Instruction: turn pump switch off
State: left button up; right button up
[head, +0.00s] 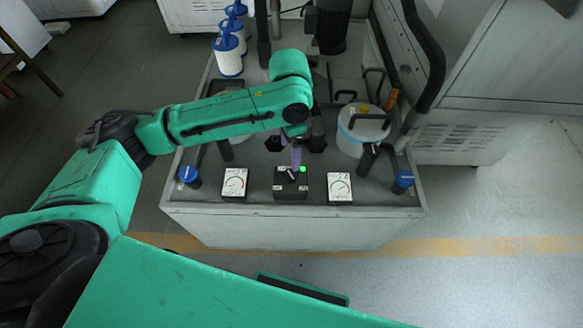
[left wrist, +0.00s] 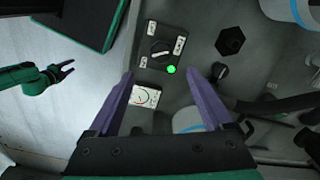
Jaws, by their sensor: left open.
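The pump switch (head: 291,184) is a black box with a rotary knob and pale labels at the front of the grey machine top. A green lamp (head: 303,169) glows on it. The left wrist view shows the switch box (left wrist: 146,58), its dark knob with a white pointer (left wrist: 160,49), and the lit lamp (left wrist: 171,69). My left gripper (head: 296,164) is just above the box, open, its purple fingers (left wrist: 162,76) apart and empty. Contact with the knob cannot be made out. My right gripper (left wrist: 66,70) is small at the left of the wrist view, away from the switch.
White dial gauges stand left (head: 234,183) and right (head: 340,187) of the switch. Blue-capped valves (head: 189,175) (head: 403,180) sit near the front corners. A white canister (head: 362,128) stands behind right, and white filter cartridges (head: 228,55) behind left. Black hoses rise at right.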

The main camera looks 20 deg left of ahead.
aim_at(291, 174)
pick_arm(q)
jog(key=f, duration=1.1)
jog(key=shift+w+b, duration=0.2)
jog(key=shift+b, duration=0.1)
jog(key=shift+c, duration=0.3)
grip_shut()
jog(key=shift+r+m+p, duration=0.2)
jog(key=shift+m+p, duration=0.5)
jog(key=shift+p, duration=0.4)
jog(key=m+p, duration=0.5)
jog(key=m, duration=0.1)
jog(key=shift+m, duration=0.4)
jog(key=shift+f+m+p, duration=0.2)
jog(key=shift+m+p, duration=0.8)
jog(key=shift+m, duration=0.9)
